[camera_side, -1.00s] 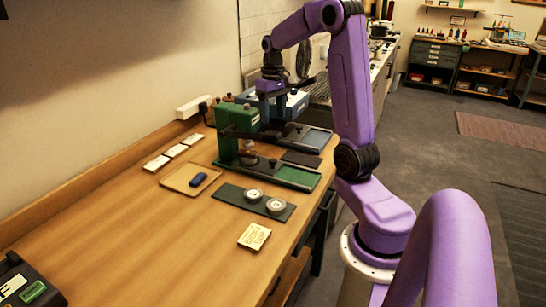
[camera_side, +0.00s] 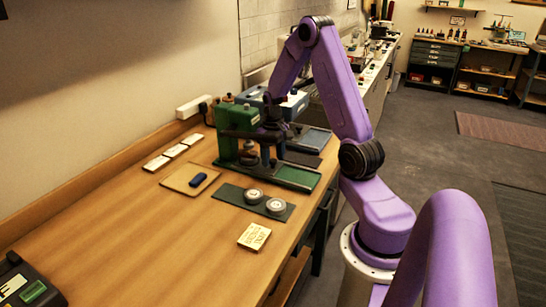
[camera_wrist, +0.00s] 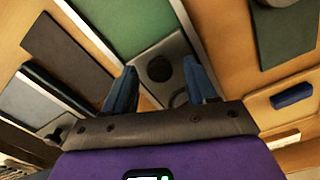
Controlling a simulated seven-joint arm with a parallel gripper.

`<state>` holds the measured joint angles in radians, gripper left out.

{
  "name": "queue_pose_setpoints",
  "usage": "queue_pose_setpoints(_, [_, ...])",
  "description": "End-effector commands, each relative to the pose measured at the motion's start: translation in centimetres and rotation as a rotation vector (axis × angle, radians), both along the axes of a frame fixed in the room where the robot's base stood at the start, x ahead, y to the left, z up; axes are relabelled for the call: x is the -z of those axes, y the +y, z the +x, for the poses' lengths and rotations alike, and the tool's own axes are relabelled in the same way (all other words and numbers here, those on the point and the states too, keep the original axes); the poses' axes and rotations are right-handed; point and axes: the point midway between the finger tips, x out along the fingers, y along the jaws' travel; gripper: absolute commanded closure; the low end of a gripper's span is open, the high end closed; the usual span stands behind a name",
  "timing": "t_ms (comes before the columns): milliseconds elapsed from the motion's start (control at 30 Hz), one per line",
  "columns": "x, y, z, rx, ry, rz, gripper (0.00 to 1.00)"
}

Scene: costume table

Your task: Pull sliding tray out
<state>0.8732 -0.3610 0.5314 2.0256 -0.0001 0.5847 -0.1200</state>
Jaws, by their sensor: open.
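A green bench press (camera_side: 232,122) stands at the back of the wooden table. Its low base carries a tray with a green surface (camera_side: 298,176) that reaches toward the table's right edge. My gripper (camera_side: 268,160) is low beside the green press, over the inner end of this base. In the wrist view, my gripper (camera_wrist: 160,66) has its two blue fingers apart, with nothing clamped. A dark round knob (camera_wrist: 159,68) on a grey plate shows between the fingers. The green surface (camera_wrist: 125,18) lies beyond it. I cannot tell whether the fingers touch anything.
A blue press (camera_side: 292,102) with its own tray (camera_side: 312,138) stands just behind. A dark mat (camera_side: 229,193) with two round pale-topped pieces, a shallow tan tray (camera_side: 176,184) with a blue item (camera_side: 198,180), and a yellowish card block (camera_side: 254,237) lie in front.

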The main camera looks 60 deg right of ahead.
Motion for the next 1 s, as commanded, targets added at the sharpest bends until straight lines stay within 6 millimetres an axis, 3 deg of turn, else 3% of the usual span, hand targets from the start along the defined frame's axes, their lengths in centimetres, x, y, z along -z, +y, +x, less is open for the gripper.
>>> queue_pose_setpoints(300, [0.3, 0.0, 0.0, 0.000, 0.000, 0.000, 0.43])
queue_pose_setpoints(500, [0.2, 0.0, 0.0, 0.000, 0.000, 0.000, 1.00])
queue_pose_setpoints(767, [0.2, -0.1, -1.1, 0.002, 0.000, 0.000, 1.00])
queue_pose_setpoints(1000, [0.2, -0.2, -5.9, 0.004, 0.001, 0.000, 1.00])
